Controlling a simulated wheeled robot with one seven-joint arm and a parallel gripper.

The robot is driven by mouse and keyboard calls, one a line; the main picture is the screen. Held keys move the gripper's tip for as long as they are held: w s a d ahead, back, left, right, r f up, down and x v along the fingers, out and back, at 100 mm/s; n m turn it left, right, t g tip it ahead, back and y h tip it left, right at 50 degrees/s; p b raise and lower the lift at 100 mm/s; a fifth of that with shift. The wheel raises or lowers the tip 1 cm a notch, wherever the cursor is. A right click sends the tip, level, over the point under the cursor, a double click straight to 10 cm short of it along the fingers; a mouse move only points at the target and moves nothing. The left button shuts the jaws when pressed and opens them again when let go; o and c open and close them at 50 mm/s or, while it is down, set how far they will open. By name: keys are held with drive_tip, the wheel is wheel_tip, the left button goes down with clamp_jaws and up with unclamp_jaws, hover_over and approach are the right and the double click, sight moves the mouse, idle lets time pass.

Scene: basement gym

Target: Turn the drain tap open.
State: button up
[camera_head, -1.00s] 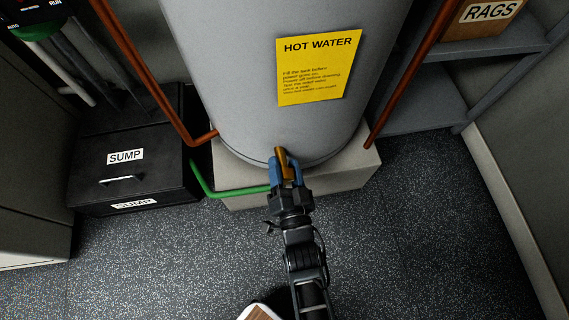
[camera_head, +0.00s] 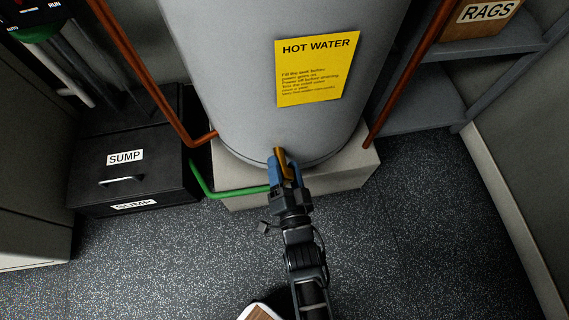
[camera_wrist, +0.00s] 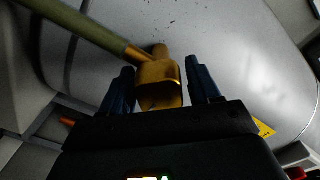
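The drain tap (camera_head: 280,157) is a brass-coloured fitting low on the front of the grey tank (camera_head: 283,75). A green pipe (camera_head: 212,193) runs to it from the left. My gripper (camera_head: 285,168) is at the tap, its blue fingers on either side of the brass part. In the wrist view, the broad brass end of the tap (camera_wrist: 160,85) lies between the two finger tips of my gripper (camera_wrist: 160,80), with narrow gaps showing on both sides. The fingers look open around it. The tap's inner mechanism is hidden.
The tank stands on a pale plinth (camera_head: 345,172). Copper pipes (camera_head: 150,75) flank it. A black box labelled SUMP (camera_head: 130,180) sits left, and a grey shelf (camera_head: 425,100) with a RAGS box (camera_head: 480,25) stands right. The speckled floor (camera_head: 420,240) at right is clear.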

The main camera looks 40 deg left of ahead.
sight(287, 181)
drive_tip(key=shift+o, duration=0.9)
drive_tip(key=p+v, duration=0.2)
drive_tip(key=v, duration=0.5)
drive_tip(key=shift+s+d, duration=0.25)
drive_tip(key=shift+s, duration=0.05)
